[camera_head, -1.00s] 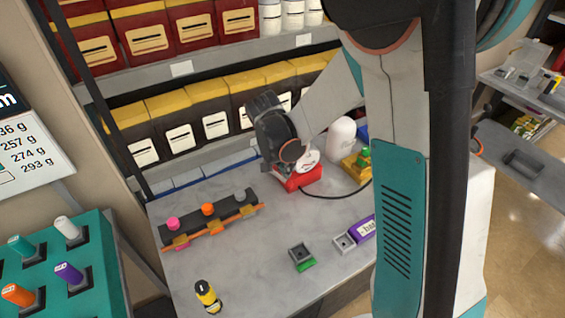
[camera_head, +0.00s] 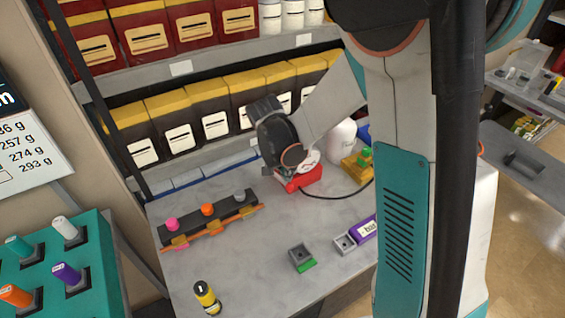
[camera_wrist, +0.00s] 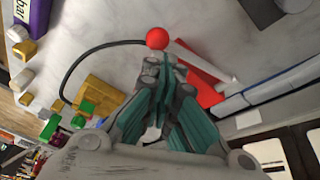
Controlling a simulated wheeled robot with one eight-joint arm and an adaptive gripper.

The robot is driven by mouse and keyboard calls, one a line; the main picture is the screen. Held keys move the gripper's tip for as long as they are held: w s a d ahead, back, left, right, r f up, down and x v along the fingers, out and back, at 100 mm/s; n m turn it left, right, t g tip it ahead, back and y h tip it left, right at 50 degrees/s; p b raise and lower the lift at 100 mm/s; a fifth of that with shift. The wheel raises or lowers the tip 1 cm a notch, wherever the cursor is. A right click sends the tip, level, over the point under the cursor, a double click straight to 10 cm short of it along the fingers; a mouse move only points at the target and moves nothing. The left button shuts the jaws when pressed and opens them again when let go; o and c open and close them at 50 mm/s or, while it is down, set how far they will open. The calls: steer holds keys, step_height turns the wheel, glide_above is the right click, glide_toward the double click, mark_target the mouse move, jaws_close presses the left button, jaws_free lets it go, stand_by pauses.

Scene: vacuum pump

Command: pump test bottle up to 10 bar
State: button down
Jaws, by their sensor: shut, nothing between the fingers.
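The red pump (camera_head: 312,176) stands on the grey table near the shelf, with a round white gauge (camera_head: 310,159) on it. In the wrist view its red body (camera_wrist: 208,94) lies partly behind my fingers, and a red ball knob (camera_wrist: 158,38) shows just beyond the fingertips. My gripper (camera_wrist: 165,62) is shut and empty; I cannot tell whether it touches the knob. A black hose (camera_wrist: 85,55) runs from near the knob to a yellow block (camera_wrist: 98,92) with green parts. A white bottle (camera_head: 341,137) stands behind the pump, partly covered by my arm.
A black rack (camera_head: 208,219) with pink, orange and grey knobs lies to the left. A yellow-black bottle (camera_head: 206,297), a small grey-green block (camera_head: 302,257) and a purple labelled item (camera_head: 364,229) are in front. Boxes fill the shelves behind. The table's middle is clear.

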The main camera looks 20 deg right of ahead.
steer(key=shift+s+d+f+b, duration=0.15)
steer(key=shift+s+f+b, duration=0.75)
steer(key=shift+f, duration=0.15)
stand_by(1.6)
steer(key=shift+w, duration=0.1)
stand_by(0.4)
steer(key=w+a+r+p, duration=0.1)
steer(key=w+r+p, duration=0.3)
steer(key=w+r, duration=0.2)
steer(key=shift+w+a+r+p, duration=0.15)
steer(key=shift+w+r+p, duration=0.2)
steer(key=shift+r, duration=0.65)
stand_by(0.4)
steer(key=shift+s, duration=0.1)
steer(key=shift+w+a+r+p, duration=0.15)
steer(key=shift+w+r+p, duration=0.4)
steer(key=shift+w+r, duration=0.35)
steer(key=shift+w+a+r+p, duration=0.15)
steer(key=shift+w+r+p, duration=0.45)
steer(key=shift+r, duration=0.4)
